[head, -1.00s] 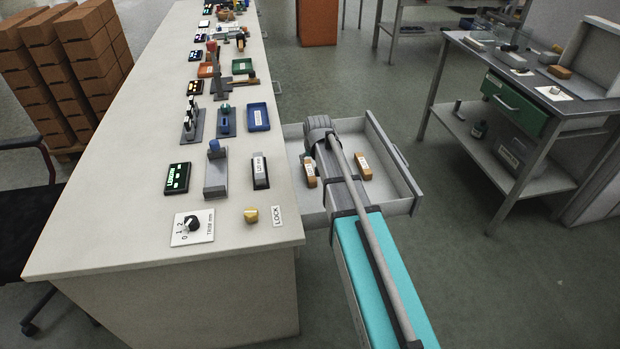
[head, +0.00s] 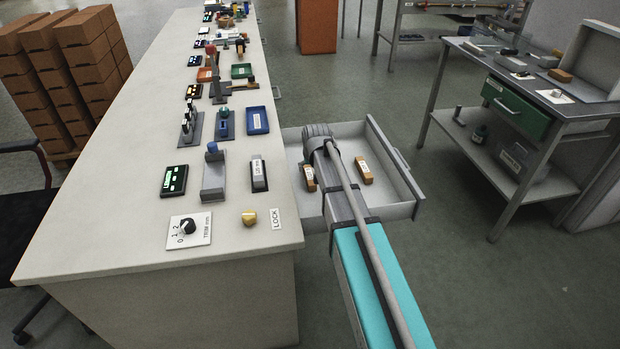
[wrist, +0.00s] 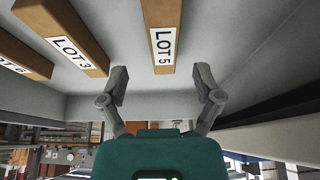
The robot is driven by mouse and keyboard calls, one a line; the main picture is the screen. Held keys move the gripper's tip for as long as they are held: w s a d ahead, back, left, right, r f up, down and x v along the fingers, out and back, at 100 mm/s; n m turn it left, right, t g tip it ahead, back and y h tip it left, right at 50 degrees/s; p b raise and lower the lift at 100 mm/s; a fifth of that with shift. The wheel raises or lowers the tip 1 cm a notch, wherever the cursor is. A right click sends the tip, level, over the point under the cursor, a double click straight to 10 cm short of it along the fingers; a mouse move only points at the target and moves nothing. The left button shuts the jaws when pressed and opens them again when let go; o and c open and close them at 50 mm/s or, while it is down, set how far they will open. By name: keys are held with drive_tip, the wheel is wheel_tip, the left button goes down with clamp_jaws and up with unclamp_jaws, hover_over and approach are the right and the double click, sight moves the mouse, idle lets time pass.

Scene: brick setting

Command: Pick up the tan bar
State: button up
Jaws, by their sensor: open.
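Wooden-coloured bars lie in an open grey drawer (head: 400,188). In the head view one brown-orange bar (head: 309,178) is left of my arm and another, lighter bar (head: 363,170) is right of it. In the wrist view a tan bar labelled LOT 5 (wrist: 163,20) is near the middle, with a LOT 3 bar (wrist: 62,34) to its left and a third bar (wrist: 20,56) at the left edge. My gripper (wrist: 160,76) is open and empty, its fingers spread to either side of the LOT 5 bar's near end, not touching it. My arm hides the gripper in the head view.
The drawer juts from a long white bench (head: 130,200) carrying trays, a dial (head: 188,230), a yellow knob (head: 249,217) and other fixtures. Drawer walls surround the bars. A grey workbench (head: 500,85) with a green drawer stands at the right. Open floor lies between.

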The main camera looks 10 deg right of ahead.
sight(310, 174)
drive_tip(key=shift+a+b+x, duration=0.15)
drive_tip(key=shift+b+x, duration=0.6)
drive_tip(key=shift+x, duration=0.1)
drive_tip(key=shift+a+b+x, duration=0.1)
drive_tip(key=shift+b+x, duration=0.65)
drive_tip(key=shift+x, duration=0.1)
drive_tip(key=shift+b+x, duration=0.7)
drive_tip(key=shift+x, duration=0.1)
drive_tip(key=shift+s, duration=0.1)
clamp_jaws()
